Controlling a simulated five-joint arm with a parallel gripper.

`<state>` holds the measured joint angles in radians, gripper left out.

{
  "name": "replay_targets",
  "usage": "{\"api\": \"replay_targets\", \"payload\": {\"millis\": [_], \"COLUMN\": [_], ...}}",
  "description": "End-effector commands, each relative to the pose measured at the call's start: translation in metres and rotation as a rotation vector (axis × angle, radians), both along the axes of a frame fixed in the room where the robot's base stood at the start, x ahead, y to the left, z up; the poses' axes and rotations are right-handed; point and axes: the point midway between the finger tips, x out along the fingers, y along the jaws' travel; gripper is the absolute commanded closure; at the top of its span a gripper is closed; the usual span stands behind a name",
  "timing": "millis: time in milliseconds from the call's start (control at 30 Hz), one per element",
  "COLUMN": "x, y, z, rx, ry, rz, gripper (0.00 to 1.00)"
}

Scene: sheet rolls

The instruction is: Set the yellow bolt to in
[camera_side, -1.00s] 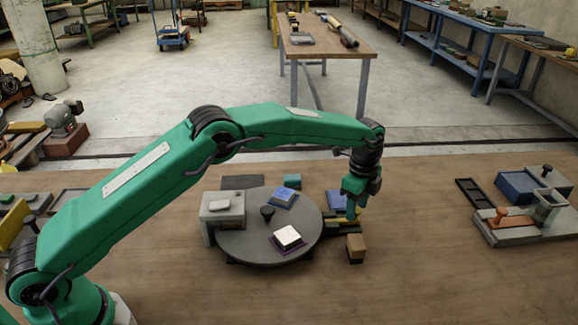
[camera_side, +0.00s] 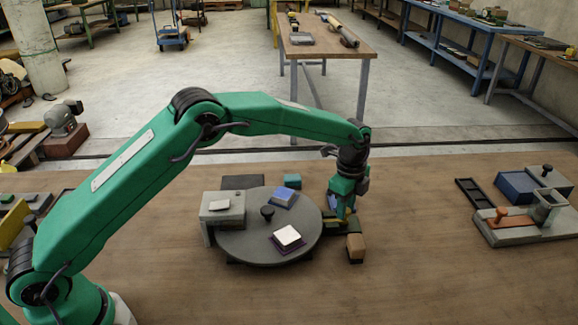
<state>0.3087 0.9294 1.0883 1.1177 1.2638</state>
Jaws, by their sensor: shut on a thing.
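The yellow bolt (camera_side: 327,214) sits in a dark mount at the right edge of the grey round turntable (camera_side: 240,240). Only a small part of it shows, because my gripper (camera_side: 346,215) covers most of it. My gripper points down and is shut on the bolt at the mount. Its fingertips are hard to make out at this size. The turntable carries a white block on a purple plate (camera_side: 288,239), a blue plate (camera_side: 284,197) and a black knob (camera_side: 267,212).
A wooden block (camera_side: 355,247) stands just in front of the mount. A grey box (camera_side: 222,208) is left of the turntable, and a teal block (camera_side: 292,181) is behind it. The table between is clear.

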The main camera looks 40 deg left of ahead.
Motion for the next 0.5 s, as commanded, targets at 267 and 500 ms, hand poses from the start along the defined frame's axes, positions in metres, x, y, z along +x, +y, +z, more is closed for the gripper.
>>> {"api": "replay_targets", "payload": {"millis": [267,500], "x": [-0.0036,-0.0031], "y": [0.0040,0.0039], "z": [0.0014,0.0010], "rx": [0.004,0.003], "ry": [0.011,0.009], "rz": [0.003,0.004], "gripper": [1.00,0.51]}}
